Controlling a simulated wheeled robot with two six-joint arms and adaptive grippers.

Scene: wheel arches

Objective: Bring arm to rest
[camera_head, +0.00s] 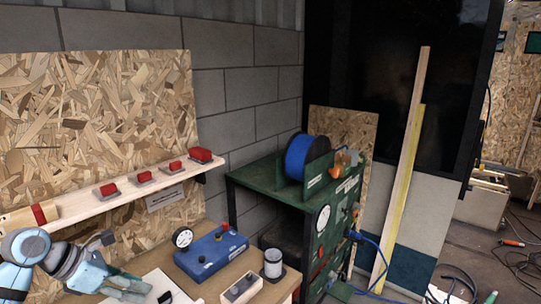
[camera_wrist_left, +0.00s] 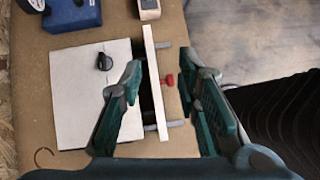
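My left arm comes in at the lower left of the head view, with its gripper (camera_head: 126,288) above the workbench (camera_head: 215,284), beside a white board. In the left wrist view the two fingers of the left gripper (camera_wrist_left: 160,68) stand wide apart. A narrow wooden strip (camera_wrist_left: 153,85) with grey pegs and a small red part (camera_wrist_left: 169,80) shows between and below them; no finger visibly grips it. My right gripper is in neither view.
A blue box with a gauge (camera_head: 210,254), a wooden block (camera_head: 241,288) and a grey cylinder (camera_head: 273,264) stand on the bench. A shelf (camera_head: 130,194) with red-topped pieces runs above. A green machine (camera_head: 335,215) with a blue spool (camera_head: 303,157) stands right.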

